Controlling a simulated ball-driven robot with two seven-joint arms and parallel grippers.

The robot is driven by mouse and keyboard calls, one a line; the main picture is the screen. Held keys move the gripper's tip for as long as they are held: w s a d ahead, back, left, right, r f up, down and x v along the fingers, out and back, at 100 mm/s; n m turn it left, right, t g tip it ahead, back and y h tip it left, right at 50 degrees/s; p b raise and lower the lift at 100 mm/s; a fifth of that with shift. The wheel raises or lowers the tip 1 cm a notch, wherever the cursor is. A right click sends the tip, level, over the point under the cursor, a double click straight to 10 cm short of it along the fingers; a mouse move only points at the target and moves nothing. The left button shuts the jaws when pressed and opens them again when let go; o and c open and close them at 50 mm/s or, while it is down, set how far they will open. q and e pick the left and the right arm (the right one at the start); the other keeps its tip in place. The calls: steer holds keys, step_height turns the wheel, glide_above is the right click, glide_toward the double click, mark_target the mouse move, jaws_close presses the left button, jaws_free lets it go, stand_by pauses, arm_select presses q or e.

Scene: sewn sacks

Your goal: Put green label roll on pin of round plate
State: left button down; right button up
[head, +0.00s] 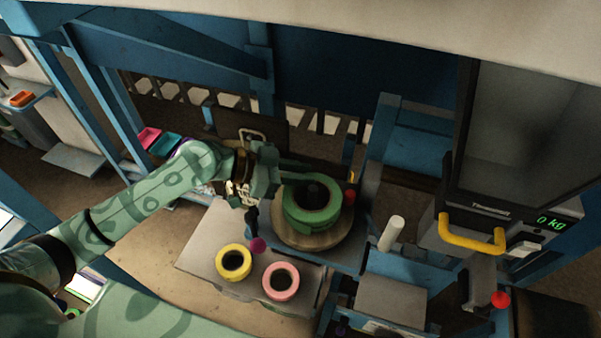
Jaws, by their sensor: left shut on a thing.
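The green label roll (297,217) is over the round plate (318,241), a brown disc whose front rim shows below the roll. My left gripper (287,184) comes in from the left and is shut on the roll at its upper left side. The roll's centre is dark, and I cannot tell whether the pin stands inside it. I also cannot tell whether the roll touches the plate or hangs just above it. My right gripper is not in view.
A yellow roll (233,262) and a pink roll (281,281) lie on a grey table (207,246) in front. A white cylinder (391,233) stands right of the plate. A scale with a yellow handle (470,238) reads 0 kg. Blue posts stand behind.

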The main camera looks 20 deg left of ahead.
arm_select(q)
steer(key=c, duration=1.3)
jaws_free()
steer(key=shift+o, duration=0.3)
steer(key=shift+d, duration=0.25)
